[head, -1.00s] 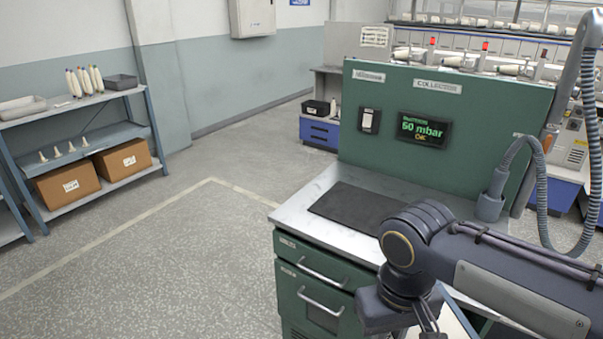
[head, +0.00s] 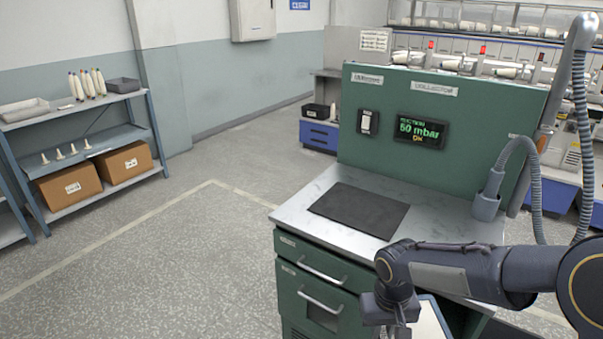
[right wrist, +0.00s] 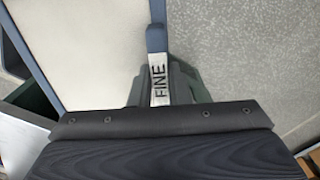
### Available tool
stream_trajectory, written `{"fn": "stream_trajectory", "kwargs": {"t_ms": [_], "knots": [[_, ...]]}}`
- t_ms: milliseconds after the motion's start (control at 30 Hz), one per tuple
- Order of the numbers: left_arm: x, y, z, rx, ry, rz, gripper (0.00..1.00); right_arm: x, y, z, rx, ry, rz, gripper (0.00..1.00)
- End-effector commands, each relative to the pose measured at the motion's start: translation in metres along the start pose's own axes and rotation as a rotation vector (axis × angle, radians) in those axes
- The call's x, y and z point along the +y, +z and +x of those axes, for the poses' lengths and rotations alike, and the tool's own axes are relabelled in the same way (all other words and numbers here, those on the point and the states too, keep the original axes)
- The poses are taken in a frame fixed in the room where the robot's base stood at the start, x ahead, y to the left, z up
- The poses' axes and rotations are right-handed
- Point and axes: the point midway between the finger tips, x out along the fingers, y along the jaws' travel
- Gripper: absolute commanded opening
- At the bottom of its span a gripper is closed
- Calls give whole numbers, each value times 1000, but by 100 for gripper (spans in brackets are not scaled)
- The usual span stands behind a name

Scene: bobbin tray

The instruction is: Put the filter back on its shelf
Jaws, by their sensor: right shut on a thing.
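The filter (head: 430,322) is a pale flat panel with a blue frame, partly showing at the bottom edge of the head view. In the right wrist view the filter panel (right wrist: 90,50) fills the upper left, and a frame bar marked FINE runs down the middle. My right gripper (right wrist: 160,92) is shut on that bar. In the head view my right gripper is mostly cut off by the bottom edge, beside the green cabinet's front. A rack of shelves (head: 82,139) stands at the far left. My left gripper is not in view.
The green cabinet (head: 330,262) has a metal top with a dark mat (head: 358,208) and a back panel with a display (head: 421,130). A grey hose (head: 530,165) hangs at its right. The rack holds cones, trays and boxes (head: 123,161). The floor between is clear.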

Motion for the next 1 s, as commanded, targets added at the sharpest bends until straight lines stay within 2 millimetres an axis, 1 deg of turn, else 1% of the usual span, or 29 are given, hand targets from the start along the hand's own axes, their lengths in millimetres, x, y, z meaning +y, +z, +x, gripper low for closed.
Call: {"fn": "stream_trajectory", "kwargs": {"t_ms": [33,100,200,300,400,1000], "knots": [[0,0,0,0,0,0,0,9,-6,23,-11,2,16,0],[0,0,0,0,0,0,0,17,-12,45,-10,0,27,0],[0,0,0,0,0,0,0,26,-17,67,-7,-2,36,0],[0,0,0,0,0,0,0,30,-19,78,-4,-4,40,0],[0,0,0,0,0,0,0,31,-20,82,-1,-5,42,0],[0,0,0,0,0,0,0,31,-20,81,-1,-4,41,0]]}}
